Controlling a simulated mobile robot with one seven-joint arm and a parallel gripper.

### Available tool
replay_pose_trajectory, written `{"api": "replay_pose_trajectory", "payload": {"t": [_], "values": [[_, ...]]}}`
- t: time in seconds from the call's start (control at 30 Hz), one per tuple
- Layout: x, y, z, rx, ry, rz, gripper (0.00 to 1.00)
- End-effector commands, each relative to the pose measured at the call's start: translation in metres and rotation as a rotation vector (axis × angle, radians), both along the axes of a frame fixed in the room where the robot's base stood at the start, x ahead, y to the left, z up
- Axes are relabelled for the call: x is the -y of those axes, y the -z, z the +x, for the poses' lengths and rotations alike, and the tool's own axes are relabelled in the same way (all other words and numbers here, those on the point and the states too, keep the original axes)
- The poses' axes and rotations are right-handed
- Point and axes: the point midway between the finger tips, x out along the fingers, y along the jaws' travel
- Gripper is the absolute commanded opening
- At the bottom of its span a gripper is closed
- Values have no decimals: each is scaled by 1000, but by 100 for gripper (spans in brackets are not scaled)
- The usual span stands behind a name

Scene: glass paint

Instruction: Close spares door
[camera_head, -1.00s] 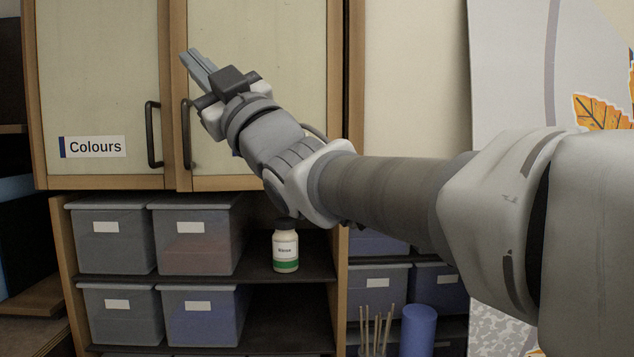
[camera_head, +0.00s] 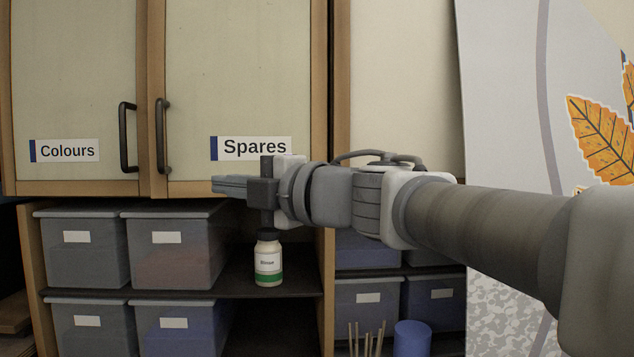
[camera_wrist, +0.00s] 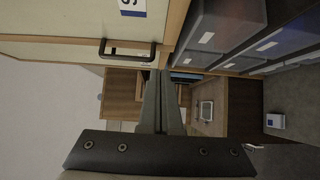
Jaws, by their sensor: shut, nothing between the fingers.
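The spares door (camera_head: 235,70) is a cream panel in a wooden frame with a "Spares" label (camera_head: 252,147). It looks flush with the colours door (camera_head: 70,75) at its left. Its dark handle (camera_head: 161,135) is at its left edge. My gripper (camera_head: 214,186) is shut and empty, pointing left along the door's lower edge; I cannot tell whether it touches. In the wrist view, the shut fingers (camera_wrist: 163,100) lie below the door's handle (camera_wrist: 127,50) in the picture, and part of the label (camera_wrist: 132,6) shows at the top.
A white bottle with a dark cap (camera_head: 268,262) stands on the shelf just under my gripper. A leaf-painted panel (camera_head: 530,120) stands at the right.

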Motion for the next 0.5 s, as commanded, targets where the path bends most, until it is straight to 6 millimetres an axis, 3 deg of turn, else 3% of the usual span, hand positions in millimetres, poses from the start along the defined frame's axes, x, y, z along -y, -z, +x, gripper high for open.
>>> {"api": "replay_pose_trajectory", "payload": {"t": [0.37,0.5], "values": [[-66,0,42,-3,-3,2,0],[-67,-1,61,-2,0,2,0]]}}
